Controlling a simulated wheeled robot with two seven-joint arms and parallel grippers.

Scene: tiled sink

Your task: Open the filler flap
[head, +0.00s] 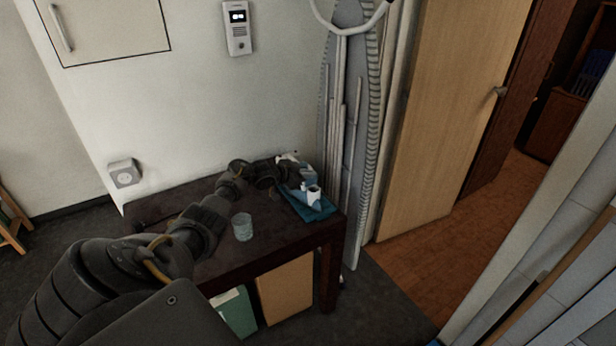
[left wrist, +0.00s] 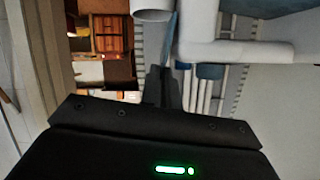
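A small white and blue appliance (head: 312,193), which looks like a steam iron, is on a teal mat (head: 318,212) at the right end of the dark table. I cannot make out a filler flap on it. My left gripper (head: 284,170) is close to the appliance's left and far side, partly hidden by its own arm. In the left wrist view my left gripper's fingers (left wrist: 164,84) are together as one narrow dark block. Large white rounded parts (left wrist: 236,50) and a blue part (left wrist: 210,71) are close beyond the fingertips. Contact cannot be told. My right gripper is not in view.
A clear glass (head: 242,227) stands on the table (head: 205,268) near my left forearm. An ironing board (head: 352,110) leans upright behind the table's right end. A cardboard panel (head: 286,291) and a green folder (head: 235,314) are below. Free floor lies right of the table.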

